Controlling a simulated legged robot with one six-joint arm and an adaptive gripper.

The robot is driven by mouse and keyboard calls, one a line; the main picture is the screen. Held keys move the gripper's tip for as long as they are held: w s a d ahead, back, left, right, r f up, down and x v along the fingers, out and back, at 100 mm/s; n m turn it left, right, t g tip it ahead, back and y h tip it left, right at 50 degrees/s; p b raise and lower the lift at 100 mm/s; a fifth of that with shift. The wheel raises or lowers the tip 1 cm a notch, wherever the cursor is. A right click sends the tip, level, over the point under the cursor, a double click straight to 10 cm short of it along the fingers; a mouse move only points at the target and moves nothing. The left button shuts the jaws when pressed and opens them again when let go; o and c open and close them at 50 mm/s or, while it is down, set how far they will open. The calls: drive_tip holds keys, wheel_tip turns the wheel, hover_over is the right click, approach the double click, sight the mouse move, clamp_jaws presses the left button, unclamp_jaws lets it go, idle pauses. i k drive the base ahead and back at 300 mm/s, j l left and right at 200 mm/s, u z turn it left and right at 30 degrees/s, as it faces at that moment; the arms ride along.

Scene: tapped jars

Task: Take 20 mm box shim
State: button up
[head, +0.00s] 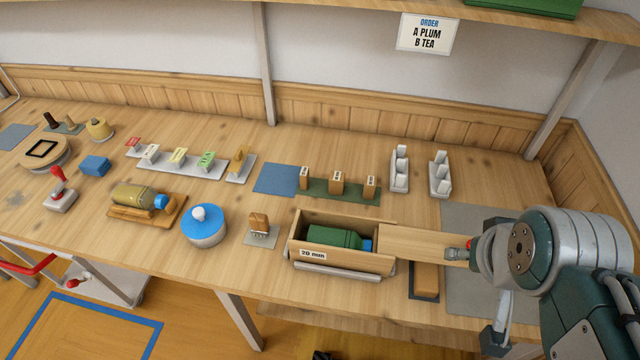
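An open wooden box (345,265) has a front label reading "20 mm". A dark green bottle or jar (335,237) with a blue cap lies in it. Three small wooden blocks (337,183) with white labels stand on a green strip (318,190) behind the box. Their labels are too small to read, so I cannot tell which is the 20 mm shim. My gripper (466,251) is at the right end of a flat wooden board (425,244) that reaches from the box's right side. A small red part shows at the fingertips. Whether the fingers are shut on the board is unclear.
A blue mat (277,179) lies left of the green strip. Two white racks (399,169) stand to its right. A blue pot (203,227) and a small wooden block on a grey plate (260,230) stand left of the box. A grey mat (490,225) lies at the right.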

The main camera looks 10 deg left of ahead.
sight(304, 174)
drive_tip(key=j+u, duration=0.8)
drive_tip(key=i+j+u, duration=0.15)
drive_tip(key=j+u, duration=0.25)
drive_tip(key=i+j+z, duration=0.15)
drive_tip(key=z, duration=0.2)
drive_tip(key=i+j+z, duration=0.1)
drive_tip(key=j+z, duration=0.3)
drive_tip(key=i+j+z, duration=0.15)
drive_tip(key=z, duration=0.3)
drive_tip(key=i+j, duration=0.05)
drive_tip(key=i, duration=0.05)
